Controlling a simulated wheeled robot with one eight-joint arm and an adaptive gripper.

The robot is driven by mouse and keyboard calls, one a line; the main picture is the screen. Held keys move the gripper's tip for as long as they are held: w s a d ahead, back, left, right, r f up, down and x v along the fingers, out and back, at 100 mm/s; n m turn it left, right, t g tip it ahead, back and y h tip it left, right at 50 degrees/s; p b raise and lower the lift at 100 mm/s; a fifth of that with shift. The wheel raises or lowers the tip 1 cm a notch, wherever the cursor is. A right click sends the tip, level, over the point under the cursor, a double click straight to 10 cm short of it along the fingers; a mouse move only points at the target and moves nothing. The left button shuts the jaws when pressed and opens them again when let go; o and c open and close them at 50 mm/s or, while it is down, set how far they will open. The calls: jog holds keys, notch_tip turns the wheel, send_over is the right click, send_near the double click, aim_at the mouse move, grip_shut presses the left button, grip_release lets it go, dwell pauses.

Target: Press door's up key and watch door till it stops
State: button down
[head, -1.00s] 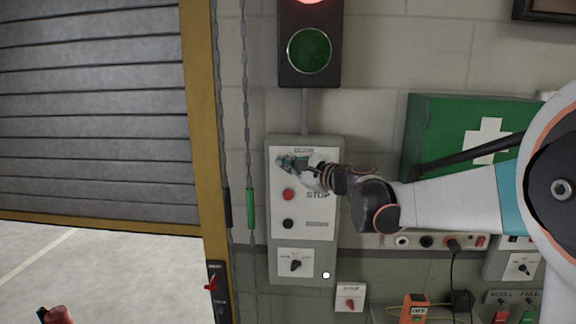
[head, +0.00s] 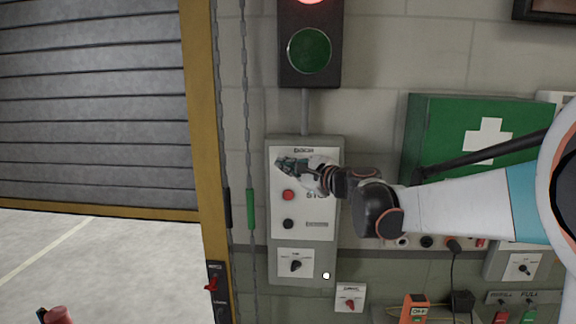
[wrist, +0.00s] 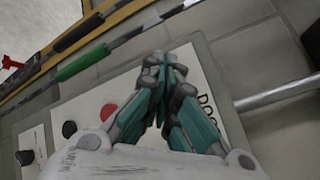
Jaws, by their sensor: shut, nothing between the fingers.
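The roller door (head: 95,110) fills the left of the head view, part open. Its yellow bottom edge hangs above a strip of pale floor. The door control panel (head: 273,235) is on the wall, labelled DOOR, with a red stop button (head: 288,195) and a black button (head: 288,223) below it. My gripper (head: 282,164) is shut and empty at the top key position, above the red button. It hides that key, so I cannot tell whether it touches it. In the wrist view the closed fingertips (wrist: 168,62) lie over the panel's white face (wrist: 92,92).
A signal box with red lit above a dark green lamp (head: 309,50) hangs over the panel. Hanging chains (head: 247,110) run between door frame and panel. A green first-aid box (head: 430,120) is behind my arm. Switch boxes and sockets sit lower right.

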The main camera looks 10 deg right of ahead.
jog(key=s, duration=0.2)
jog(key=s+a, duration=0.1)
jog(key=s, duration=0.2)
jog(key=shift+a, duration=0.15)
jog(key=shift+w, duration=0.1)
dwell(0.3)
jog(key=s+a+f+n+g+b, duration=0.25)
jog(key=s+f+n+b, duration=0.35)
jog(key=s+f+b, duration=0.4)
jog(key=s+d+f+n+g+h+b, duration=0.1)
jog(key=s+d+f+n+h+b, duration=0.2)
jog(key=s+f, duration=0.5)
jog(key=s+d+f+n+g+h+b, duration=0.2)
jog(key=s+f+n+b, duration=0.4)
jog(key=f, duration=1)
jog(key=s+d+f+n+g+h+b, duration=0.2)
jog(key=s+d+f+n+h+b, duration=0.1)
jog(key=s+f+b, duration=0.5)
notch_tip(320, 180, down, 4)
jog(key=shift+s+d+f+n+h, duration=0.1)
jog(key=shift+s+d+n+h, duration=0.3)
jog(key=shift+s+d+n, duration=0.6)
jog(key=shift+s+a, duration=0.15)
dwell(1.4)
